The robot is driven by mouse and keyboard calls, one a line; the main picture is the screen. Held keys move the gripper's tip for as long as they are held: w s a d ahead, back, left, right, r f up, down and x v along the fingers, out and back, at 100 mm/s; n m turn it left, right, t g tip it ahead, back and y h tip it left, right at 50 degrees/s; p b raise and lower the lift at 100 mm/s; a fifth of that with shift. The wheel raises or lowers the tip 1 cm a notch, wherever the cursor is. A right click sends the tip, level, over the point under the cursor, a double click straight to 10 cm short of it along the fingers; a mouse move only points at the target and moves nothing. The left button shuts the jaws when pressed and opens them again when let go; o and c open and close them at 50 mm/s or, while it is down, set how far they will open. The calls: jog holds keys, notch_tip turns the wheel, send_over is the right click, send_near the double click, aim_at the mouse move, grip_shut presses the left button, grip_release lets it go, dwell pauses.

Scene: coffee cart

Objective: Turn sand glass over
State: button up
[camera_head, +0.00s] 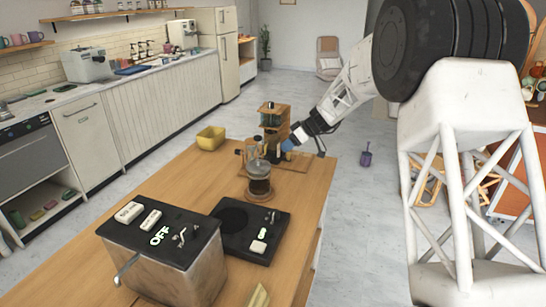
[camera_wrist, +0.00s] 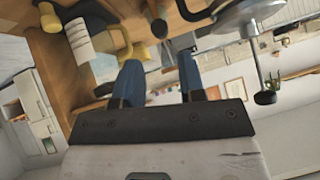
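My gripper (camera_wrist: 160,62) shows two blue fingers held apart in the wrist view, with no object clearly gripped between them. In the head view my gripper (camera_head: 287,146) is low over the far end of the wooden table, beside a wooden stand. I cannot clearly make out the sand glass. A small wood-coloured framed thing (camera_head: 243,153) left of the gripper, partly behind the glass press, may be it, but it is too small to tell.
The glass press (camera_head: 260,184) stands nearer on the wooden table (camera_head: 185,190). A wooden stand (camera_head: 274,112) is behind the gripper. A yellow container (camera_head: 210,138) is at the left edge. A black hot plate (camera_head: 240,222) and a grey box marked OFF (camera_head: 165,262) are in front.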

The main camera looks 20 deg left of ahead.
jog(key=shift+w+a+f, duration=0.1)
jog(key=shift+w+a, duration=0.05)
jog(key=shift+a, duration=0.05)
dwell(0.3)
jog(key=shift+x, duration=3.95)
jog(key=c, duration=0.6)
jog(key=shift+c, duration=0.2)
